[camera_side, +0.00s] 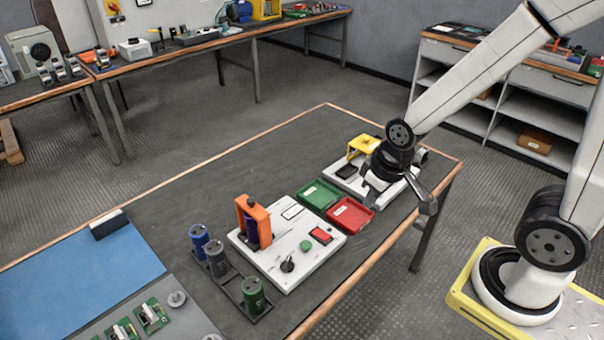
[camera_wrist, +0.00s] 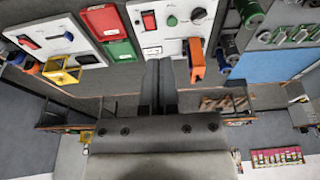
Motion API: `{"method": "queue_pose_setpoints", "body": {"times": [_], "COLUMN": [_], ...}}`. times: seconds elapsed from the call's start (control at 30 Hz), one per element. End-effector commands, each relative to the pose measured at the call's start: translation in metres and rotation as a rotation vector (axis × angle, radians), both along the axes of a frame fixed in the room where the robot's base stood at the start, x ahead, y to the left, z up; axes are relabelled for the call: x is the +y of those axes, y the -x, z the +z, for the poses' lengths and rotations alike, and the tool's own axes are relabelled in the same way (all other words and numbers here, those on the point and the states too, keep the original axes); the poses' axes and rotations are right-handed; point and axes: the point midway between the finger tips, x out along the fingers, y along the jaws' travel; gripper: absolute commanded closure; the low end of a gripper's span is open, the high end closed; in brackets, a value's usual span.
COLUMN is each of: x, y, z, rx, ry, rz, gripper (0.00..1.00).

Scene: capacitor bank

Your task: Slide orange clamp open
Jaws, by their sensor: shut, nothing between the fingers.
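The orange clamp (camera_side: 262,214) stands upright on the white panel (camera_side: 252,262) in the side view, with a dark blue cylinder (camera_side: 251,231) in it. In the wrist view the orange clamp (camera_wrist: 197,58) is at the upper middle, just right of my fingers. My gripper (camera_wrist: 159,64) is empty with its two dark fingers together, apart from the clamp. In the side view my wrist is over the far right panel, well to the right of the clamp, and the fingertips are hard to make out.
A green tray (camera_side: 318,194) and a red tray (camera_side: 350,213) lie between the two panels. A yellow clamp (camera_side: 363,145) stands on the far panel. A rack with blue, grey and green (camera_side: 253,295) cylinders is left of the near panel. The table's middle behind the orange clamp is clear.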

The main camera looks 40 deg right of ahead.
Motion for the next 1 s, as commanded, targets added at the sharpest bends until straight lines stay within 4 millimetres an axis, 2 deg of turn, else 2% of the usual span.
{"method": "queue_pose_setpoints", "body": {"times": [0.03, 0.17, 0.2, 0.37, 0.47, 1.0], "x": [0.0, 0.0, 0.001, 0.003, 0.006, 0.036], "y": [0.0, -0.002, -0.004, -0.021, -0.04, -0.167], "z": [0.0, 0.0, 0.001, 0.003, 0.005, 0.004], "rx": [0.0, 0.001, 0.002, 0.013, 0.025, 0.115], "ry": [0.0, -0.002, -0.004, -0.021, -0.04, -0.142], "rz": [0.0, -0.008, -0.014, -0.082, -0.16, -0.763], "gripper": [0.94, 0.52, 0.47, 0.47, 0.47, 0.47]}}
